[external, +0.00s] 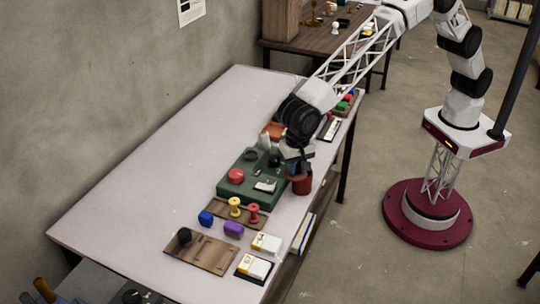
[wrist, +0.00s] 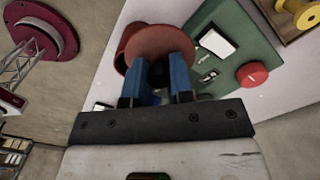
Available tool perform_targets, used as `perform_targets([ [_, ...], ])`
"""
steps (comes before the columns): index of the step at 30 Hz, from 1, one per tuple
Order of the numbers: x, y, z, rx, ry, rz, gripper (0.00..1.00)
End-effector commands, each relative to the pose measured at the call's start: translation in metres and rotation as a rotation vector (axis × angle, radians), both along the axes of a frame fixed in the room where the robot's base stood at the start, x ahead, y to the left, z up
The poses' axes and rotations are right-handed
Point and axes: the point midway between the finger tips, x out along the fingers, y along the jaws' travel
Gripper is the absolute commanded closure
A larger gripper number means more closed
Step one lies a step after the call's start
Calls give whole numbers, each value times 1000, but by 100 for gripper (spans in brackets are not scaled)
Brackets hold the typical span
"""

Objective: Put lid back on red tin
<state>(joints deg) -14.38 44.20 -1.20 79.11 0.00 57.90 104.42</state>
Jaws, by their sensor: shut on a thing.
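The red tin (external: 302,184) stands at the right edge of the green board, near the table's front edge. My gripper (external: 293,158) is right above it. In the wrist view, the blue fingers of my gripper (wrist: 157,72) are shut on the dark knob of a reddish-brown lid (wrist: 160,38). The lid covers much of the tin's opening in that view, and the tin's red rim (wrist: 125,42) shows at the left. The lid looks off-centre to the tin; I cannot tell whether they touch. In the external view my gripper hides the lid.
The green board (external: 227,188) carries a red round piece (external: 236,175) and a white item (external: 265,186). Yellow and red spools, blue and purple blocks and a wooden board (external: 200,252) lie nearer the camera. The table's left part (external: 150,190) is clear.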

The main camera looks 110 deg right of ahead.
Motion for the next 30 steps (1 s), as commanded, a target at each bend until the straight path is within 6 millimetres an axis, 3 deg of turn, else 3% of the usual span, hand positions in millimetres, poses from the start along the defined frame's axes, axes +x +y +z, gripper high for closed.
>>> perform_targets([
  [13, -42, -40, 28, 0, 0, 0, 100],
  [30, -46, -44, 29, 0, 0, 0, 100],
])
